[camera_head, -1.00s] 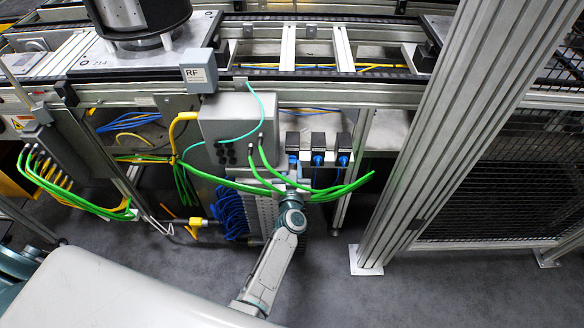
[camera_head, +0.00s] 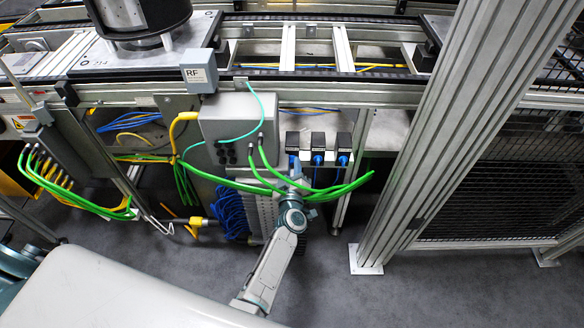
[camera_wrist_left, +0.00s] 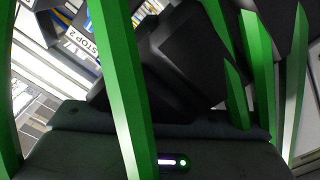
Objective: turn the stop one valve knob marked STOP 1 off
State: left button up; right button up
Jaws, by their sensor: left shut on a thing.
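My left gripper (camera_head: 294,182) reaches up under the conveyor frame to the row of valves, behind green cables. It is shut at the valves, but its fingertips and the stop one valve knob are hidden, and no STOP 1 marking is readable. Several black valve blocks (camera_head: 317,140) with blue fittings hang in a row above the gripper. In the left wrist view, black gripper parts (camera_wrist_left: 178,62) fill the middle behind green cables. A white label reading STOP 2 (camera_wrist_left: 80,41) shows at the upper left. My right gripper is not in view.
Green cables (camera_head: 245,185) cross in front of my left gripper. A grey box (camera_head: 232,122) stands left of the valves. A thick aluminium post (camera_head: 440,140) and mesh fence (camera_head: 500,200) stand to the right. The grey floor (camera_head: 340,295) below is clear.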

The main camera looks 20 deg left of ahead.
pick_arm(q)
jog(key=shift+f+n, duration=0.1)
jog(key=shift+n, duration=0.9)
jog(key=shift+n+b, duration=0.35)
jog(key=shift+n, duration=0.55)
jog(key=n+b, duration=0.1)
jog(key=n, duration=0.2)
jog(key=shift+n+b, duration=0.35)
jog(key=shift+n, duration=1.35)
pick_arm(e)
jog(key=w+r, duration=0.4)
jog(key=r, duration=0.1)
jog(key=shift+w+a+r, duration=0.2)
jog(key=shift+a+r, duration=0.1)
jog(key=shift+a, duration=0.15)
pick_arm(q)
jog(key=o, duration=1)
